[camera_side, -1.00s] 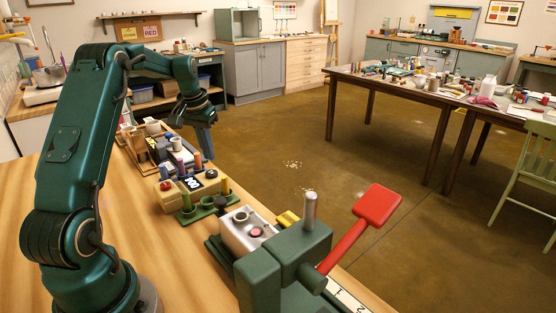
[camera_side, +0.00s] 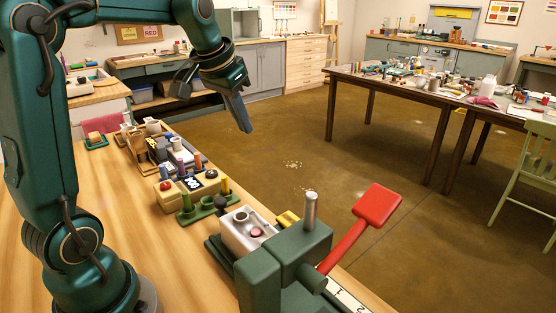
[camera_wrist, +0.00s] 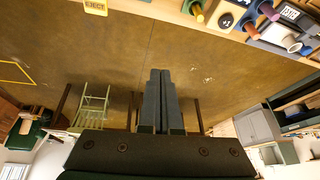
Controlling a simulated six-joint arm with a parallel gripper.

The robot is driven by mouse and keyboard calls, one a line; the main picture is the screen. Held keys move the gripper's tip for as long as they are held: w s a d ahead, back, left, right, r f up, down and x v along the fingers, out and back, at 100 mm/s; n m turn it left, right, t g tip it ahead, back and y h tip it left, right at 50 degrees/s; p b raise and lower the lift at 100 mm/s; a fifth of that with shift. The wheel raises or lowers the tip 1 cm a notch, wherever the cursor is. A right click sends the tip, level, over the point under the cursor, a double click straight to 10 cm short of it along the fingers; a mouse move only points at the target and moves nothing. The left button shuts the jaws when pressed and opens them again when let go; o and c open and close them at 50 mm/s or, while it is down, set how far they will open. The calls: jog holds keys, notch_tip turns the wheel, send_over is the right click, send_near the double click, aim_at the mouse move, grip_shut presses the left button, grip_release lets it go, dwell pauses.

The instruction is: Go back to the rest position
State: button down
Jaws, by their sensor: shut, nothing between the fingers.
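My gripper (camera_side: 242,113) is shut and empty in the side view. It hangs in the air past the bench edge, with the open floor behind it in the picture, above and right of the small bench items. In the wrist view my gripper (camera_wrist: 160,75) shows its two grey fingers together, with nothing between them, over the brown floor.
The wooden bench (camera_side: 150,235) bears a green press-like device (camera_side: 285,255) with a red lever (camera_side: 365,225).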

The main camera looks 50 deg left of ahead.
jog(key=s+d+f+m, duration=0.1)
jog(key=s+d+f, duration=0.1)
jog(key=s+d, duration=0.4)
jog(key=s+d+f+m+h, duration=0.1)
jog(key=s+d+f, duration=0.2)
jog(key=s+d, duration=0.3)
jog(key=s, duration=0.4)
jog(key=shift+d+f+t+h, duration=0.25)
jog(key=shift+d+t+h, duration=0.05)
jog(key=shift+d+t, duration=0.1)
